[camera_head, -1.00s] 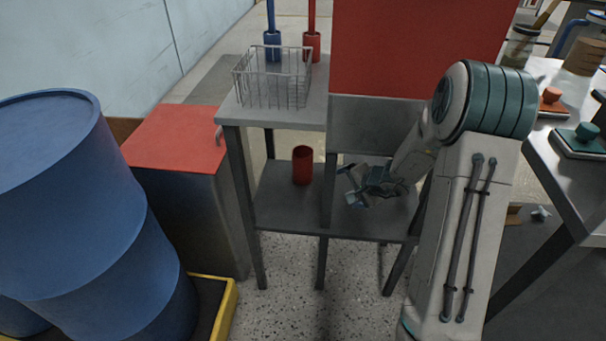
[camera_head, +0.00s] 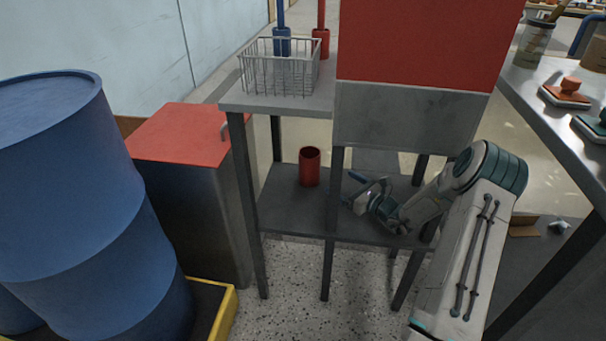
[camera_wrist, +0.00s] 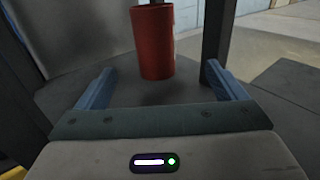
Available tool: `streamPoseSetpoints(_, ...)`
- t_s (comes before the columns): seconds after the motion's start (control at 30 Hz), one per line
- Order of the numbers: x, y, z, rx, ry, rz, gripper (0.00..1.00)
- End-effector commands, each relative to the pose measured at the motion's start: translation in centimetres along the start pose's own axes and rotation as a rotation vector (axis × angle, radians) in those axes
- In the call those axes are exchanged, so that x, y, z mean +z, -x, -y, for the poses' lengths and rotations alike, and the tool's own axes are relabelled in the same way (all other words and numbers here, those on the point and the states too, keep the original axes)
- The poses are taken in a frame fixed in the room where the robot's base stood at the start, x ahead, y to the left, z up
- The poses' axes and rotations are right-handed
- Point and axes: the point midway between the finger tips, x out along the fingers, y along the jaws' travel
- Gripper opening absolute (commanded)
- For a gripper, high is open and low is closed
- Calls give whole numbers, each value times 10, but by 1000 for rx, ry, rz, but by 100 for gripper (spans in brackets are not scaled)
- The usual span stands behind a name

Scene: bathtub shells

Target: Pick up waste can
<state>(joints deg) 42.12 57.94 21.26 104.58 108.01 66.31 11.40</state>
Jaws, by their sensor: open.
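The waste can looks to be the small red cylinder (camera_head: 310,167), open at the top. It stands upright on the lower shelf (camera_head: 290,207) of the grey table. My gripper (camera_head: 354,190) is over the right part of that shelf, to the right of the can and apart from it.
Table legs (camera_head: 331,240) stand close to my gripper and the can. A wire basket (camera_head: 279,68) is on the upper top. A red-topped cabinet (camera_head: 180,135) and blue barrels (camera_head: 70,190) are at left. A worktop (camera_head: 560,120) is at right.

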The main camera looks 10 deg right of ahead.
Motion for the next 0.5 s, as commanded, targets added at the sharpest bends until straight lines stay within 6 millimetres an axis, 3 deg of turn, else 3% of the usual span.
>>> streamPoseSetpoints(0.3, -3, -57, -2, 4, -6, 7, 91)
streamPoseSetpoints(0.5, -2, -81, -1, 1, -7, 6, 91)
